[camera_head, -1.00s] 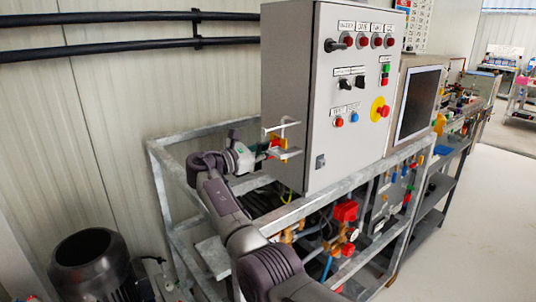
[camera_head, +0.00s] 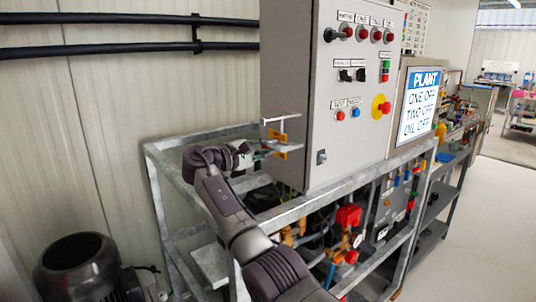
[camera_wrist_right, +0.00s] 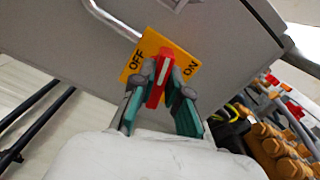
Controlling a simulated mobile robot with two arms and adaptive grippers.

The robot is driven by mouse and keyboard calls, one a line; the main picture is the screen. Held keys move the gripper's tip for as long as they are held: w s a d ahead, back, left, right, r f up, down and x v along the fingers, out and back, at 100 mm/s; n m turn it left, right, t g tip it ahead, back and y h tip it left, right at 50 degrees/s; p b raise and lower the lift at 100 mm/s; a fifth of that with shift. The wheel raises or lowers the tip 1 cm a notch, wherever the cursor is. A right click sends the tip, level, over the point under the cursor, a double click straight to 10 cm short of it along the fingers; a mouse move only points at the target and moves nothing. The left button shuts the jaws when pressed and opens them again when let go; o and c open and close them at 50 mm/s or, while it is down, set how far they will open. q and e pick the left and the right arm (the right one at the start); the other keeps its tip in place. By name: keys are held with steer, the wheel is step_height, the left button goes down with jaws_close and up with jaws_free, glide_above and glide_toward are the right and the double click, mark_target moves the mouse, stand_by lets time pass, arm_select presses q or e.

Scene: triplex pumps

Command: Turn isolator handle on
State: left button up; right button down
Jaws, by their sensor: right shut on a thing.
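The isolator handle (camera_wrist_right: 163,76) is red with a white line and sits on a yellow plate (camera_wrist_right: 184,54) marked OFF and ON. In the right wrist view, the handle stands between the two words, its white line running nearly upright. My right gripper (camera_wrist_right: 161,80) is shut on the handle, with one finger on each side. In the head view, the yellow plate (camera_head: 277,135) is on the left side of the grey cabinet (camera_head: 325,110), and my right gripper (camera_head: 262,149) reaches it; the handle is hard to make out there. My left gripper is not in view.
A bent metal bar (camera_head: 281,119) sticks out by the plate. The cabinet stands on a metal frame (camera_head: 310,200) with pipes and red valves below. A screen (camera_head: 418,105) at right reads PLANT, ONE OFF, TWO OFF, OIL OFF. A dark motor (camera_head: 80,265) is at lower left.

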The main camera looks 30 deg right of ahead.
steer(key=shift+f+m+b, duration=0.15)
steer(key=shift+m+b, duration=0.65)
steer(key=shift+m, duration=0.8)
steer(key=c, duration=1.2)
jaws_free()
steer(key=shift+o, duration=0.2)
steer(key=s+a, duration=0.1)
steer(key=a, duration=1.1)
